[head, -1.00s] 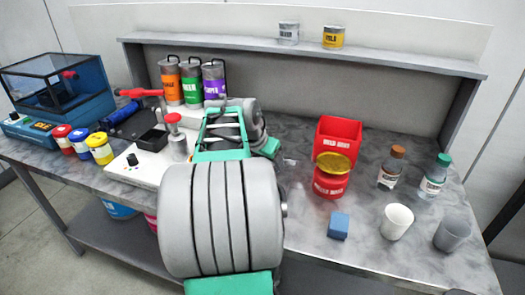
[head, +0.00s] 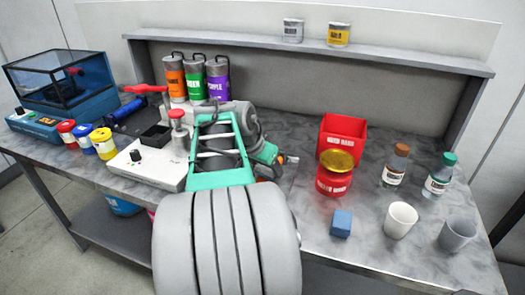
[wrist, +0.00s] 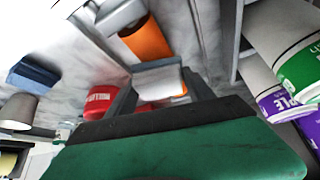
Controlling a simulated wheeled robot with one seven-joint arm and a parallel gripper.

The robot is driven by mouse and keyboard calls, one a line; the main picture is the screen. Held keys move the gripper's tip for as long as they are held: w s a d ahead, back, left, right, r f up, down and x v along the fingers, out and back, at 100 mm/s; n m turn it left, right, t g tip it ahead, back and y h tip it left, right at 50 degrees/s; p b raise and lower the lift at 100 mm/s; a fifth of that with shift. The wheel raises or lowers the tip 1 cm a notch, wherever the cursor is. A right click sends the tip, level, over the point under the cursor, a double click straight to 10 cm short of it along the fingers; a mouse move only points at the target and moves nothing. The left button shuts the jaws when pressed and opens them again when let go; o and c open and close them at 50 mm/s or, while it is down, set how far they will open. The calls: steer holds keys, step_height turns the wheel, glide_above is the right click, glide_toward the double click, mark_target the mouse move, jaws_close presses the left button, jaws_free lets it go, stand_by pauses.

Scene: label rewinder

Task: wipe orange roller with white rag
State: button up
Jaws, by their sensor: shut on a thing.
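My gripper (wrist: 160,92) is shut on a white rag (wrist: 158,82), which shows between the two dark fingers in the wrist view. An orange roller (wrist: 147,42) lies just beyond the fingertips there, with a grey metal part beside it. I cannot tell whether the rag touches the roller. In the head view my arm hides most of this spot.
Orange, green (head: 192,81) and purple canisters stand behind my arm. A white machine (head: 140,165) with red knobs is left. To the right are a red bin (head: 341,134), red jar (head: 333,182), blue block (head: 341,223), cups and bottles. Bare tabletop lies between my wrist and the bin.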

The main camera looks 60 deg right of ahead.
mark_target(265, 178)
steer(key=shift+s+a+f, duration=0.1)
steer(key=shift+s+a, duration=0.05)
steer(key=shift+a, duration=0.65)
steer(key=shift+s+a, duration=0.15)
steer(key=shift+a, duration=0.6)
step_height(265, 178, up, 3)
steer(key=shift+a+r+p, duration=0.1)
steer(key=shift+p, duration=0.45)
steer(key=shift+r+p, duration=2.1)
steer(key=shift+r, duration=0.65)
